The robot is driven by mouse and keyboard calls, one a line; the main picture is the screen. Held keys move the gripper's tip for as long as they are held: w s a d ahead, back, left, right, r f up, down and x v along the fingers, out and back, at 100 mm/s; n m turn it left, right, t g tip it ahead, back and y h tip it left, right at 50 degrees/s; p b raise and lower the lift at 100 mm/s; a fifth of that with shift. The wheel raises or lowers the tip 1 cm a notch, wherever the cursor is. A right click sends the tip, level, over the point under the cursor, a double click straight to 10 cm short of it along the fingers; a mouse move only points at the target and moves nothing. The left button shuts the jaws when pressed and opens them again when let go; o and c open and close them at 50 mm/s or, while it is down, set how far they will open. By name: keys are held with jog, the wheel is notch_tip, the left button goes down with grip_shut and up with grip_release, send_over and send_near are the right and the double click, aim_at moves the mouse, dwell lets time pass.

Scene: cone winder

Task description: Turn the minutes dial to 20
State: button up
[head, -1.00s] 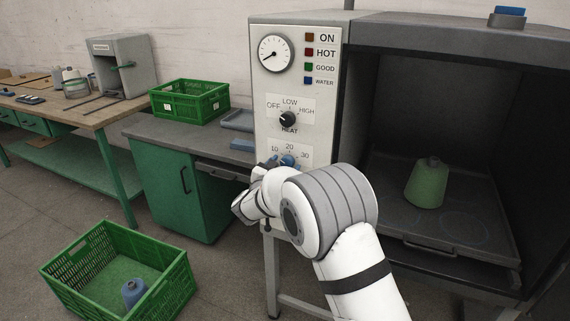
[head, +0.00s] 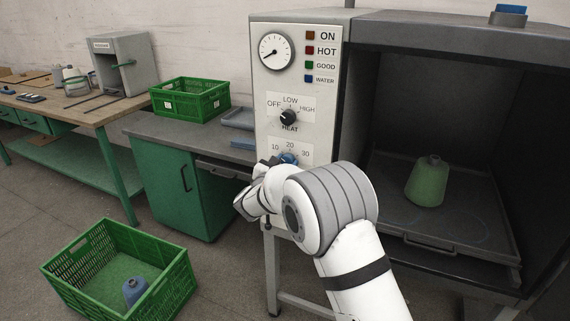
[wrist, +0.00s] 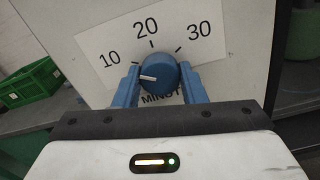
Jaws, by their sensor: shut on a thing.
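The minutes dial (wrist: 159,75) is a round blue knob on a white plate marked 10, 20 and 30. In the wrist view its white pointer line points left, a little below the 10 tick and well short of the 20 tick at the top. My gripper (wrist: 160,86) has its blue fingers on the left and right sides of the dial, shut on it. In the head view the dial (head: 289,159) shows just above my wrist, which hides its lower part and most of the fingers.
The heat knob (head: 288,117) sits above the dial, under a round gauge (head: 275,52) and indicator lights. To the right is an open chamber with a green cone (head: 426,182) on a tray. A green crate (head: 188,98) stands on the bench; another crate (head: 75,270) is on the floor.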

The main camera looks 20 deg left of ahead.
jog(key=shift+f+b, duration=0.15)
jog(key=shift+b, duration=0.3)
jog(key=m+b, duration=1.1)
jog(key=b, duration=1.1)
jog(key=shift+m+b, duration=0.35)
jog(key=shift+m, duration=0.05)
jog(key=o, duration=1)
